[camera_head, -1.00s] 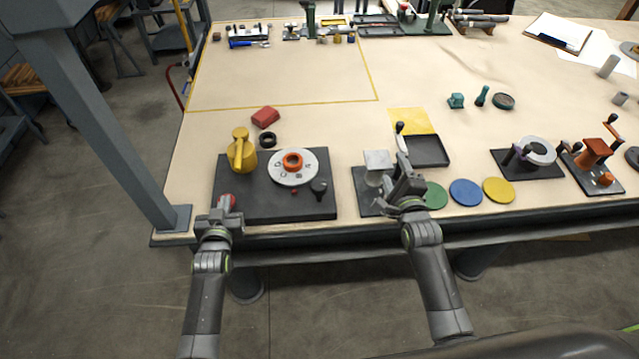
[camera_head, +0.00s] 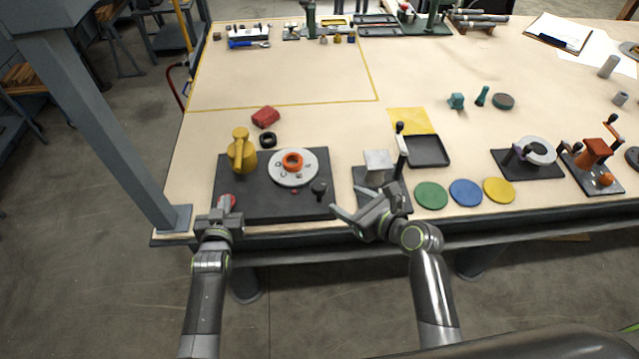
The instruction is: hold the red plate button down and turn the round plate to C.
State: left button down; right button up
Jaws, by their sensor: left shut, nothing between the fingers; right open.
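The round plate (camera_head: 310,168) is a white disc with letters and an orange ring hub (camera_head: 292,161), on the dark base board (camera_head: 262,206). The letters are too small to read surely. The red plate button (camera_head: 228,199) is at the board's front left corner. My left gripper (camera_head: 221,211) is shut and empty, right at the button; I cannot tell if it presses it. My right gripper (camera_head: 345,213) is open and empty, off the board's front right corner, with its fingers pointing left.
A yellow handled part (camera_head: 242,152) stands at the board's left and a black knob (camera_head: 319,188) at its right. A small fixture with a silver block (camera_head: 378,166) is behind my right gripper. Green (camera_head: 431,195), blue (camera_head: 465,192) and yellow (camera_head: 499,190) discs lie to the right.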

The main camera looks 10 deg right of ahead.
aim_at(320, 185)
pick_arm(q)
jog(key=shift+s+f, duration=0.15)
jog(key=shift+f, duration=0.15)
pick_arm(e)
jog(key=x, duration=1.2)
jog(key=shift+d, duration=0.1)
jog(key=c, duration=1)
